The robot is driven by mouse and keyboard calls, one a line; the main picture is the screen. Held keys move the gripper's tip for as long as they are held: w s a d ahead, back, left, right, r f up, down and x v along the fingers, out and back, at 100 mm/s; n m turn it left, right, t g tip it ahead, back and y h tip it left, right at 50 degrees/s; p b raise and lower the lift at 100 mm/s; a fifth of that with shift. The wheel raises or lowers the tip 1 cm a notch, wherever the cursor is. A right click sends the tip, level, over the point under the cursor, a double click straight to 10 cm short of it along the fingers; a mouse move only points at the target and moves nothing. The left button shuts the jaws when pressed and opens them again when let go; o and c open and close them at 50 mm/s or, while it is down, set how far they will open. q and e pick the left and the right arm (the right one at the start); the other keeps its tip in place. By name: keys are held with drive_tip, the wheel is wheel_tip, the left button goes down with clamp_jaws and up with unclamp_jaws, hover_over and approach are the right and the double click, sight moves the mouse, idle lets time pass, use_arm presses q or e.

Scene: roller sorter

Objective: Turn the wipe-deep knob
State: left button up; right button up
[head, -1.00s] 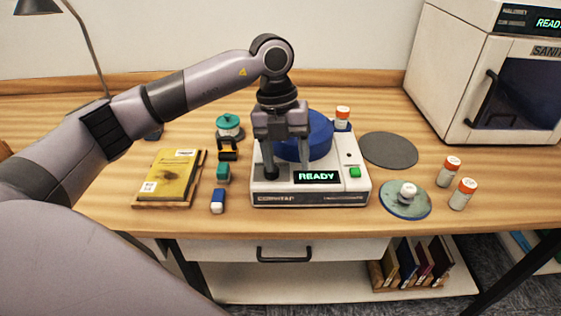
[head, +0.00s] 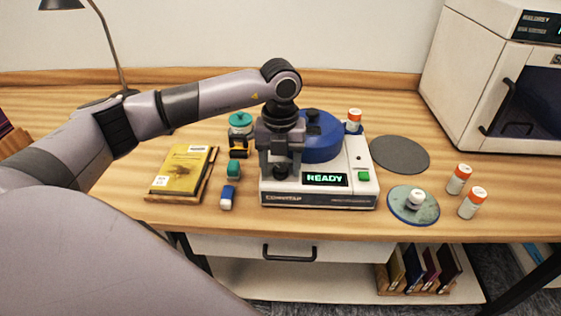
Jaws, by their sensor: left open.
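The white machine (head: 330,201) stands on the desk with a blue round lid (head: 318,145), a lit READY display (head: 325,179) and a green button (head: 364,176). A dark round knob (head: 281,172) sits at the left of its front top, beside the display. No wipe-deep label is readable. My left gripper (head: 280,164) points down over this knob, open, with one finger on each side of it. I cannot tell whether the fingers touch it. My right gripper is not in view.
Left of the machine are a yellow book (head: 184,172), a blue-and-white block (head: 228,197) and small teal-topped items. To the right are a grey disc (head: 400,155), a teal disc (head: 403,212), orange-capped bottles (head: 459,179) and a large white cabinet (head: 470,75).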

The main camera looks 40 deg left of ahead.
use_arm(q)
drive_tip(key=c, duration=1)
drive_tip(key=shift+c, duration=0.2)
